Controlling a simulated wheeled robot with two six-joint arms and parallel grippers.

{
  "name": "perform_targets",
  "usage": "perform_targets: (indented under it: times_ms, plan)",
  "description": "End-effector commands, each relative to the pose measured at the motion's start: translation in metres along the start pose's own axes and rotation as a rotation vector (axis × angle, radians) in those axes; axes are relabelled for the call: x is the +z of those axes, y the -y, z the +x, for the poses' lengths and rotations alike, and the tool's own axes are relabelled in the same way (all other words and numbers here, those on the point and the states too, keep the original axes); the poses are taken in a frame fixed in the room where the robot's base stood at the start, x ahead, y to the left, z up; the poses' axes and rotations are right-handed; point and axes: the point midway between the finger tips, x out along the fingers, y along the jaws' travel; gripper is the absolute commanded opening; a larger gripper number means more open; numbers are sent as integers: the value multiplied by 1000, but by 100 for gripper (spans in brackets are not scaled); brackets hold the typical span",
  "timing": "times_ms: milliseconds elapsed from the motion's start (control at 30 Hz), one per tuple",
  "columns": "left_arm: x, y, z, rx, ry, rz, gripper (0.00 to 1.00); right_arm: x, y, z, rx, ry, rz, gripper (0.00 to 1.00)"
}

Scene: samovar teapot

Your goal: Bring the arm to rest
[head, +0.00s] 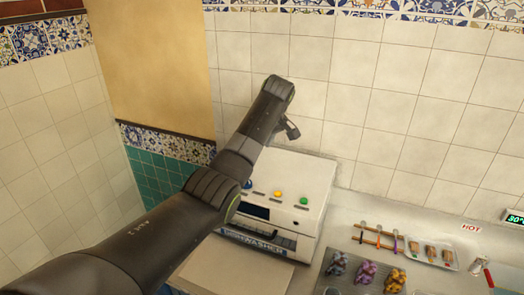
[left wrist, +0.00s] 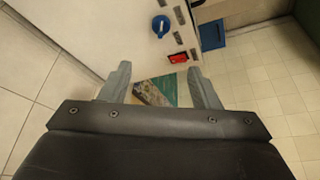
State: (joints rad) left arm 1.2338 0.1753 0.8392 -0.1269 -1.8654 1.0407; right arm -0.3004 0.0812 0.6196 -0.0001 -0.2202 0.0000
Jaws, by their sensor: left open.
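My left arm (head: 215,185) comes in from the lower left in the head view and reaches up and over the left part of a white machine. Its fingers are hidden there; only a small dark part at its far end shows. In the left wrist view my left gripper (left wrist: 160,78) is open, its two grey fingers apart with nothing between them. Beyond the fingers is a white panel (left wrist: 125,35) with a blue knob (left wrist: 161,26) and a red switch (left wrist: 178,58). My right gripper is in neither view.
The white machine (head: 310,185) with coloured buttons stands against the tiled wall (head: 380,95). To its right are a small rack (head: 375,237), a tray (head: 455,262) of small items and several coloured clusters (head: 367,271). A digital display (head: 514,218) is at the right edge.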

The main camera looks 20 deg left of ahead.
Motion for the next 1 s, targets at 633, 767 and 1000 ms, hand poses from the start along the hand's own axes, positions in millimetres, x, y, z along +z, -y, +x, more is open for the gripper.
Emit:
perform_targets:
  times_ms: [633, 767, 1000]
  plan:
    - [29, 26, 65, 17, 20, 102, 56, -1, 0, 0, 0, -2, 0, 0]
    - [56, 54, 111, 41, 32, 191, 56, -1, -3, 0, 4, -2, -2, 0]
    - [110, 121, 176, 83, 48, 349, 56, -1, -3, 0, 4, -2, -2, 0]
